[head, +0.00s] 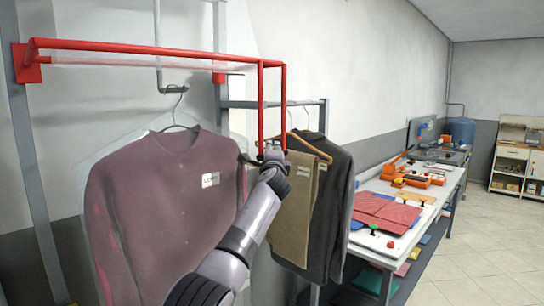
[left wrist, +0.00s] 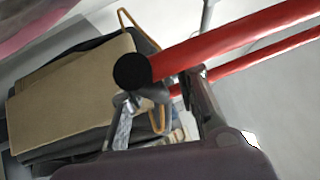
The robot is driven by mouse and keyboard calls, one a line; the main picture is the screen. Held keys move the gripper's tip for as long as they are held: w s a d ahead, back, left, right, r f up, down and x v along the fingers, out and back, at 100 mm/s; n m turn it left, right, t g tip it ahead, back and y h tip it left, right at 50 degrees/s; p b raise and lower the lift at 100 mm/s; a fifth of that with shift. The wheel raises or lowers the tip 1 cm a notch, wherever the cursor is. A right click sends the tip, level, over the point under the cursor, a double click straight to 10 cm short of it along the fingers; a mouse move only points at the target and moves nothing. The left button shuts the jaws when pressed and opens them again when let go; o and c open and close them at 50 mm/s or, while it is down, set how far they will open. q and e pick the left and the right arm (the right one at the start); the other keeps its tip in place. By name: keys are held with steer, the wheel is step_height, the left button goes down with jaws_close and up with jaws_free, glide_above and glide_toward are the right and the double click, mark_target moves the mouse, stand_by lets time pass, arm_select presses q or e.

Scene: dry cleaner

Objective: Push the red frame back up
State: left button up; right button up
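The red frame (head: 150,50) runs from a wall bracket at the left to a corner at the right. Two red bars (head: 262,110) hang down from that corner. My left gripper (head: 272,155) is at the lower end of these bars. In the left wrist view a red bar (left wrist: 225,45) with a black end cap (left wrist: 132,71) lies across the fingertips. A second red bar shows behind it. The fingers of my left gripper (left wrist: 160,90) stand apart, close to the bar; whether they touch it is unclear. My right gripper is not in view.
A mauve sweater (head: 160,210) in a clear cover hangs below the frame, left of my arm. Tan trousers (head: 297,210) and a dark jacket (head: 330,200) hang behind my gripper. A table (head: 400,252) with red cloths stands right. The floor (head: 480,270) farther right is clear.

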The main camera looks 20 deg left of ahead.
arm_select(q)
steer(key=shift+o, duration=1)
steer(key=shift+s, duration=0.1)
steer(key=shift+f, duration=0.15)
steer(key=v, duration=1.2)
